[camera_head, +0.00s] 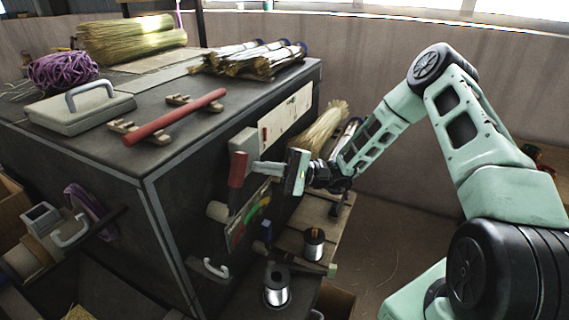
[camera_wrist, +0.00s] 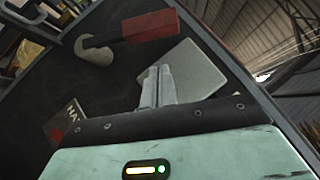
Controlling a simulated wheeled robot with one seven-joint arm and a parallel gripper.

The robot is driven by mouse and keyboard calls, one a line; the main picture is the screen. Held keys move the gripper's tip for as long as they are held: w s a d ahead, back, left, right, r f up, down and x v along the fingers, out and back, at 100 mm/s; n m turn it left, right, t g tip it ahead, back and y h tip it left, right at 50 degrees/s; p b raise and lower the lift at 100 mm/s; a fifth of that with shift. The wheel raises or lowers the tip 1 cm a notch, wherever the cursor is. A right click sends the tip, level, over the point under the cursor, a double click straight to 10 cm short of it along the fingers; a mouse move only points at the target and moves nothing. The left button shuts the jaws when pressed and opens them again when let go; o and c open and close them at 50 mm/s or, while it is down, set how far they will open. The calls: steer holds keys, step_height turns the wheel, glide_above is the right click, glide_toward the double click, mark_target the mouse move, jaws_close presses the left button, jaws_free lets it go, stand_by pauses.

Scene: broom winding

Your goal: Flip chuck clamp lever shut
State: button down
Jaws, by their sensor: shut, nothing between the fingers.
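The red clamp lever (camera_head: 238,170) stands roughly upright on the dark side panel of the machine, just below and in front of a pale grey block (camera_head: 243,142). In the wrist view the red lever (camera_wrist: 150,26) lies across the top. A beige round stub (camera_head: 216,210) sits near the lever's lower end. My gripper (camera_head: 256,168) points at the panel from the right, fingers shut and empty (camera_wrist: 154,78), close beside the lever. Whether they touch is unclear.
Below the lever is a coloured gauge plate (camera_head: 250,222). Wire spools (camera_head: 277,285) stand below the panel. Open floor lies to the right.

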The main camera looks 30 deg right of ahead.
steer(key=shift+s+a+r+p, duration=0.4)
steer(key=shift+s+a+r, duration=0.1)
steer(key=shift+a, duration=0.25)
steer(key=shift+s+a+r+p, duration=0.4)
steer(key=shift+s+a+r, duration=0.1)
steer(key=shift+a, duration=0.25)
steer(key=shift+g, duration=0.3)
